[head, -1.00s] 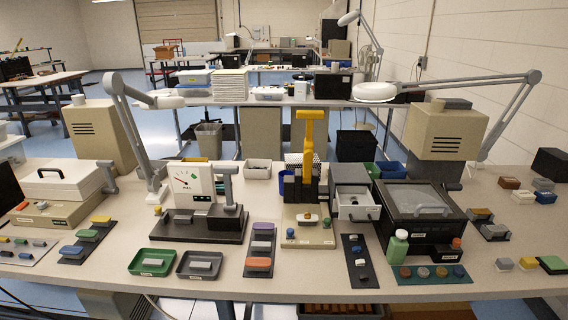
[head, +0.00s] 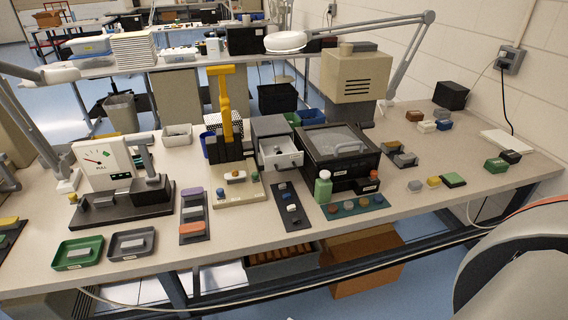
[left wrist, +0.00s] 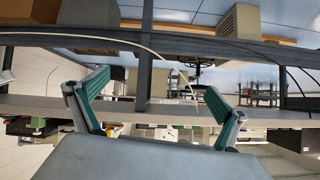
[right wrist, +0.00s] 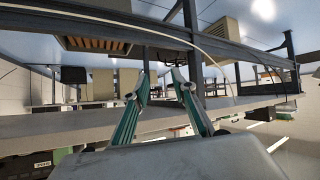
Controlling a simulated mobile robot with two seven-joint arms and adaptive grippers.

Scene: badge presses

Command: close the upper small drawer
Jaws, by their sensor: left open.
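A small grey drawer cabinet (head: 270,126) stands on the bench in the head view, between the yellow-handled press and the black lidded box. Its upper small drawer (head: 281,154), pale with a dark handle on its front, is pulled out towards me. Any lower drawer cannot be made out. My left gripper (left wrist: 155,95) is open and empty in the left wrist view, its green-padded fingers wide apart. My right gripper (right wrist: 161,76) is empty in the right wrist view, with a narrower gap between its fingertips. Neither gripper shows in the head view, and neither touches the drawer.
The yellow-handled press (head: 227,118) stands left of the cabinet and the black lidded box (head: 340,148) right of it. Part of my arm fills the lower right.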

